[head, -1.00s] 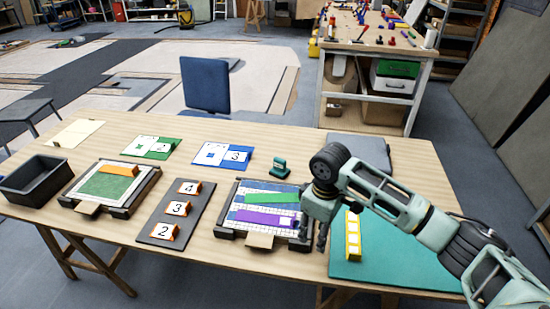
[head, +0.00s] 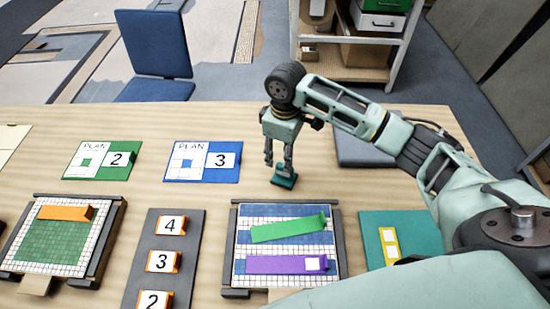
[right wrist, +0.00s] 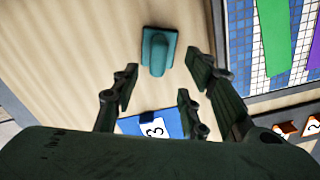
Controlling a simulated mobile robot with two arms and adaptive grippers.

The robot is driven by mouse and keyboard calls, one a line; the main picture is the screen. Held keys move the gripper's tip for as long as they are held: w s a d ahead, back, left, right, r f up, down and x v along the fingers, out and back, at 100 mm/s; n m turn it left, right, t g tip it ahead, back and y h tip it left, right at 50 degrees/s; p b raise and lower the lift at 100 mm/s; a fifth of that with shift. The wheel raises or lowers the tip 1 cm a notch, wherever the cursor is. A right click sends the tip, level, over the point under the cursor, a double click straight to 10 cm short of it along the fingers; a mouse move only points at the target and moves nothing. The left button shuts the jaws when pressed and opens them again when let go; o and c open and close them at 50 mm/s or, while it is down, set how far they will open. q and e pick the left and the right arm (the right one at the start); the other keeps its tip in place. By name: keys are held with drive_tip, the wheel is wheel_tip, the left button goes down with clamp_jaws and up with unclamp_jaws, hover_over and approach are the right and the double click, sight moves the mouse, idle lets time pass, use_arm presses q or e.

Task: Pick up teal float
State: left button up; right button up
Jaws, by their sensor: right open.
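The teal float (head: 284,178) is a small block with a raised handle, standing on the bare wood behind the blue-and-white mosaic panel (head: 244,240). My right gripper (head: 278,160) points down at it in the head view, its fingertips just above or beside the handle; any contact is unclear. In the right wrist view the float (right wrist: 158,50) lies whole, ahead of the open, empty fingers (right wrist: 163,84) and not between them. My left gripper is not in view.
Plan cards 2 (head: 103,160) and 3 (head: 203,161) lie to the left of the float. A dark board (head: 160,253) with numbered orange blocks and a green panel (head: 60,245) are nearer. A teal mat (head: 408,222) lies at right. Wood around the float is clear.

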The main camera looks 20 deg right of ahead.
drive_tip(key=f, duration=0.1)
drive_tip(key=f+p, duration=0.1)
drive_tip(key=f, duration=0.1)
drive_tip(key=shift+s+d+f, duration=0.15)
drive_tip(key=shift+s, duration=0.2)
drive_tip(key=f, duration=0.2)
drive_tip(key=f+p, duration=0.1)
drive_tip(key=f, duration=0.1)
drive_tip(key=shift+w+d, duration=0.15)
drive_tip(key=shift+w, duration=0.15)
drive_tip(key=shift+f, duration=0.1)
drive_tip(key=c, duration=0.5)
drive_tip(key=shift+c, duration=0.8)
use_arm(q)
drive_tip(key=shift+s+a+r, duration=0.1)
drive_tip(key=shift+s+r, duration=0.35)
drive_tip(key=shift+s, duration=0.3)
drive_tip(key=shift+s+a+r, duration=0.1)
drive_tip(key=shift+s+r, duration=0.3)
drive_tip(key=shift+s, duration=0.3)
use_arm(e)
clamp_jaws()
